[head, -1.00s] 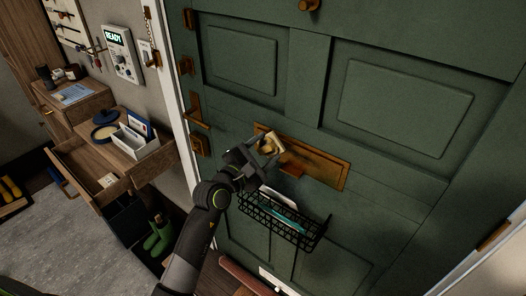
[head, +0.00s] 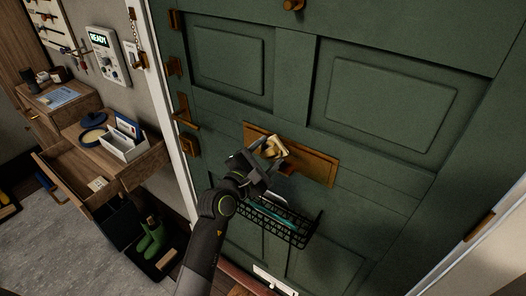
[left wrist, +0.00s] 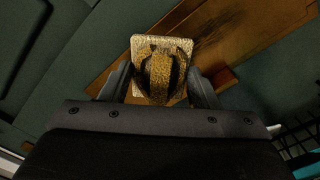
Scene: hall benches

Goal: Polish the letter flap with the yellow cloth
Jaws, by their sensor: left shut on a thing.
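The brass letter flap (head: 318,168) is a long plate set across the green door, with a darker raised piece near its lower middle. My left gripper (head: 266,156) is shut on the yellow cloth (head: 275,147), a folded pad with a looped grip, and holds it over the left part of the plate. In the left wrist view the cloth (left wrist: 142,45) sits between the two fingers, with the plate (left wrist: 250,28) behind it. I cannot tell whether the cloth touches the brass. My right gripper is not in view.
A black wire basket (head: 290,232) with letters hangs just below the flap. A brass door handle (head: 183,115) is to the left. Further left are an open drawer (head: 75,185), a white letter holder (head: 122,145) and green boots (head: 150,240).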

